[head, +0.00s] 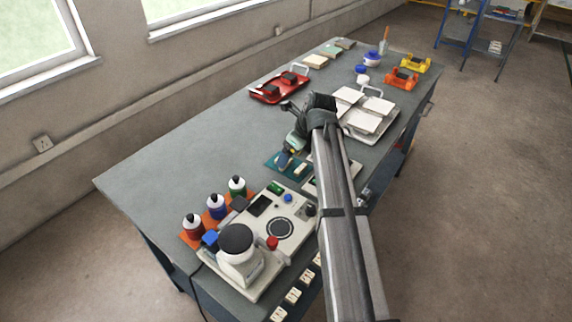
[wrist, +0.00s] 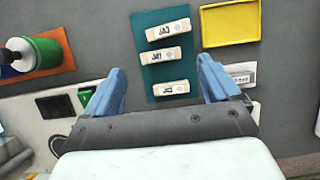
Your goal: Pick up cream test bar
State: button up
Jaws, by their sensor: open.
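Three cream test bars lie apart in a column on a teal mat (wrist: 180,14) in the wrist view. The far bar (wrist: 168,31), the middle bar (wrist: 161,56) and the near bar (wrist: 171,88) carry dark printed labels. My gripper (wrist: 161,75) is open and empty, its blue fingers spread to the left and right of the bars. No finger visibly touches a bar; the height above them is unclear. In the head view my gripper (head: 284,159) is over the teal mat (head: 272,165), partly hidden by my arm.
A tester machine (head: 262,228) and several bottles (head: 216,205) on an orange mat stand at the near end. A red tray (head: 264,99) and a white tray with pale tiles (head: 350,133) are farther back. A yellow tray (wrist: 230,40) borders the mat.

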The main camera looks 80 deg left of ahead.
aim_at(289, 167)
jog(key=x, duration=0.4)
jog(key=shift+w+f, duration=0.1)
jog(key=shift+c, duration=0.3)
jog(key=c, duration=1.1)
